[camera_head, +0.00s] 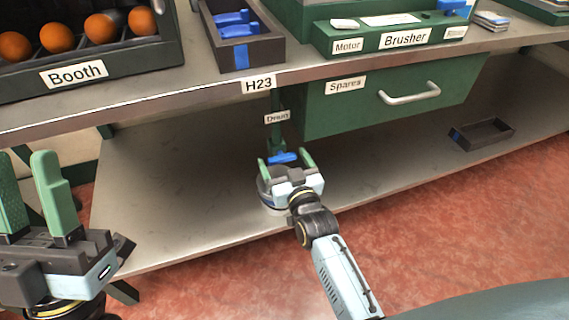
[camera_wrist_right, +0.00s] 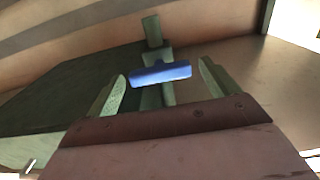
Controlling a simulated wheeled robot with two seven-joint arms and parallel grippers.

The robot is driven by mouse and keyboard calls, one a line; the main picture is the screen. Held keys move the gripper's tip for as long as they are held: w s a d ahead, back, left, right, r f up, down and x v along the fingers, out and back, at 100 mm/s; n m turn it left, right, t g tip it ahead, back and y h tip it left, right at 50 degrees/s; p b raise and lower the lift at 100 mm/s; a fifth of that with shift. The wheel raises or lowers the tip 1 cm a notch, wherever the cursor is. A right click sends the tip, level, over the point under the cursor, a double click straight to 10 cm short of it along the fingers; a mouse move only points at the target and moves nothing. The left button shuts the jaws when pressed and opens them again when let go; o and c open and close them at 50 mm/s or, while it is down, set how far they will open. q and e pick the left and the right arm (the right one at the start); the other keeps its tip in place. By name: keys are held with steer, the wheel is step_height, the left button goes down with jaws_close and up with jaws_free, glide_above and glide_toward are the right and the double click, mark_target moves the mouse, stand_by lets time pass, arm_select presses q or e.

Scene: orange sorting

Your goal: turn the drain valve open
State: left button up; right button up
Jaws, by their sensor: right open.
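The drain valve has a blue handle (camera_head: 283,157) on a green pipe below the "Drain" label (camera_head: 277,117), under the bench. In the right wrist view the blue handle (camera_wrist_right: 160,73) lies crosswise, slightly tilted, in front of the green pipe (camera_wrist_right: 152,32). My right gripper (camera_head: 287,163) is open, with one green finger on each side of the handle. In the right wrist view its fingers (camera_wrist_right: 163,82) stand apart, and I cannot tell whether they touch the handle. My left gripper (camera_head: 28,190) is at the left edge, open and empty, away from the valve.
The green "Spares" drawer (camera_head: 345,112) hangs to the right of the pipe. A round container (camera_head: 266,188) is partly hidden behind my right gripper on the lower shelf (camera_head: 190,200). A small dark tray (camera_head: 482,134) lies on that shelf at right. The bench edge (camera_head: 180,102) runs above.

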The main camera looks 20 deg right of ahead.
steer(key=c, duration=1)
steer(key=shift+r, duration=0.1)
